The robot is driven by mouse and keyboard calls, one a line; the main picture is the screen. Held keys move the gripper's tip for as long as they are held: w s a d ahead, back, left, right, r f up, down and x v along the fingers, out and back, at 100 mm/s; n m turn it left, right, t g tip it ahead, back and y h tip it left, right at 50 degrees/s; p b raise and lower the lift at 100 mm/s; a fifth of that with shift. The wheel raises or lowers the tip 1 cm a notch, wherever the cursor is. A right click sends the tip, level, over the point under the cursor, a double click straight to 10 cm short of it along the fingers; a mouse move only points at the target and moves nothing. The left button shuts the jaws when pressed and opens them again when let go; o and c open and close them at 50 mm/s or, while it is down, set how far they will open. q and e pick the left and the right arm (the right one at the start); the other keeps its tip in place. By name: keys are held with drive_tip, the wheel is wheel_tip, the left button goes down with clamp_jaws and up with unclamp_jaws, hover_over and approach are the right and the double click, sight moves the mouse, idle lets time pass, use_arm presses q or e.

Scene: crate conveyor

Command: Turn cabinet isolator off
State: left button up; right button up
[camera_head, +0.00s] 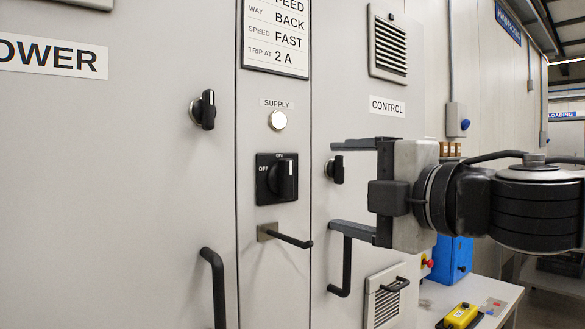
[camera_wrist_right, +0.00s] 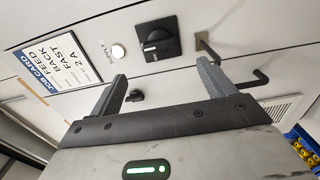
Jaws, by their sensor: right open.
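The cabinet isolator (camera_head: 276,178) is a black square plate with a rotary handle on the grey cabinet's narrow middle panel. OFF is marked at its left and ON at its top. The handle (camera_head: 286,180) stands upright, towards ON. The isolator also shows in the right wrist view (camera_wrist_right: 157,38), beyond the fingers. My right gripper (camera_head: 332,186) is to the right of the isolator, open and empty, its fingers pointing left, one above the other. It also shows in the wrist view (camera_wrist_right: 163,70). My left gripper is not in view.
A peg (camera_head: 290,238) sticks out below the isolator. The SUPPLY lamp (camera_head: 277,120) glows white above it. A small black latch (camera_head: 337,169) and a door handle (camera_head: 347,262) lie near my right fingers. Another latch (camera_head: 206,109) is on the left door.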

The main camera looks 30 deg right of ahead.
drive_tip(key=p, duration=0.3)
approach(290, 180)
drive_tip(key=w, duration=0.2)
drive_tip(key=w+p, duration=0.1)
drive_tip(key=p, duration=0.2)
drive_tip(key=w+r+p, duration=0.1)
drive_tip(key=p, duration=0.2)
drive_tip(key=shift+w+a, duration=0.1)
drive_tip(key=shift+a, duration=0.15)
drive_tip(key=shift+w+d+f+b, duration=0.1)
drive_tip(key=shift+w+f+b, duration=0.15)
drive_tip(key=shift+f+b, duration=0.2)
drive_tip(key=shift+w+f, duration=0.1)
drive_tip(key=shift+w, duration=1.45)
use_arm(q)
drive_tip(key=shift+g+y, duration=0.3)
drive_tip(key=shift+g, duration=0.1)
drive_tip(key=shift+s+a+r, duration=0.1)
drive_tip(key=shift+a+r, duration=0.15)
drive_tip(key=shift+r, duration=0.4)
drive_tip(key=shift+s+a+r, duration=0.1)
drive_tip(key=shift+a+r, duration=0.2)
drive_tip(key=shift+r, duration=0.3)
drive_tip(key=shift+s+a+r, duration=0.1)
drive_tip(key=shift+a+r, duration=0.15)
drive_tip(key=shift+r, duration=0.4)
use_arm(e)
drive_tip(key=shift+w+a, duration=0.25)
drive_tip(key=shift+w, duration=0.55)
drive_tip(key=shift+c, duration=0.3)
